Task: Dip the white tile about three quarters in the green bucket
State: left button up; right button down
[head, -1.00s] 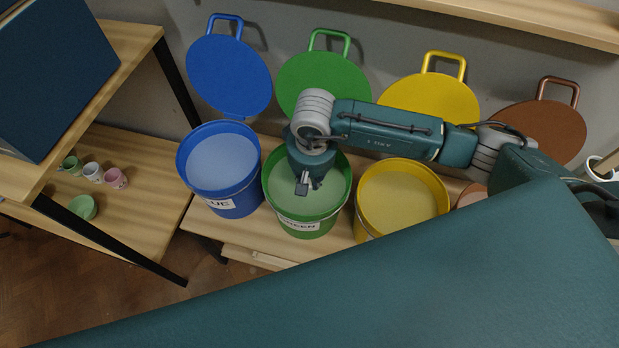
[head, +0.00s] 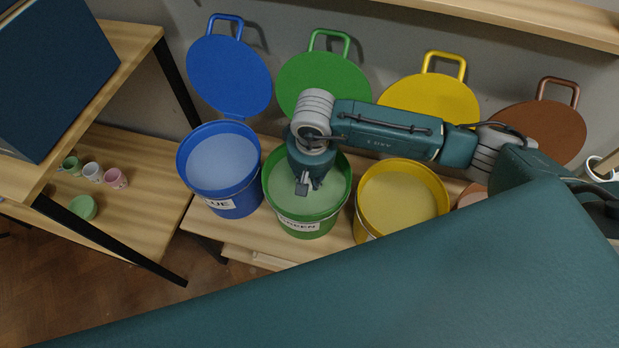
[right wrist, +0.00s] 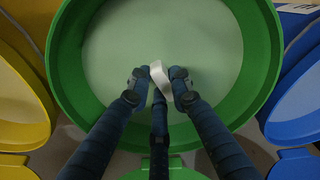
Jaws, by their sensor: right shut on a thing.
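The green bucket (head: 337,213) stands on the low bench between two other buckets, with pale green glaze inside. My right gripper (head: 303,186) points down inside its rim in the head view. In the right wrist view my right gripper (right wrist: 159,78) is shut on the white tile (right wrist: 162,80), which shows as a narrow, slightly slanted white piece between the fingertips. The pale glaze lies behind and around it. I cannot tell how much of the tile is under the surface. In the head view the tile is hidden by the gripper. My left gripper is not in view.
A blue bucket (head: 236,207) stands close on the left and a yellow bucket (head: 440,207) close on the right. Blue, green, yellow and brown lids (head: 540,133) lean on the wall behind. Several small cups (head: 92,172) stand on the left shelf.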

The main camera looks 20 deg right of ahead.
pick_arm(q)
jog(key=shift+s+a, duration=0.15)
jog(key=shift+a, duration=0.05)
pick_arm(e)
jog(key=shift+r, duration=0.2)
notch_tip(320, 180, up, 4)
jog(key=shift+f+p, duration=0.1)
jog(key=shift+p, duration=1.1)
jog(key=shift+r+p, duration=1)
jog(key=shift+r, duration=1.1)
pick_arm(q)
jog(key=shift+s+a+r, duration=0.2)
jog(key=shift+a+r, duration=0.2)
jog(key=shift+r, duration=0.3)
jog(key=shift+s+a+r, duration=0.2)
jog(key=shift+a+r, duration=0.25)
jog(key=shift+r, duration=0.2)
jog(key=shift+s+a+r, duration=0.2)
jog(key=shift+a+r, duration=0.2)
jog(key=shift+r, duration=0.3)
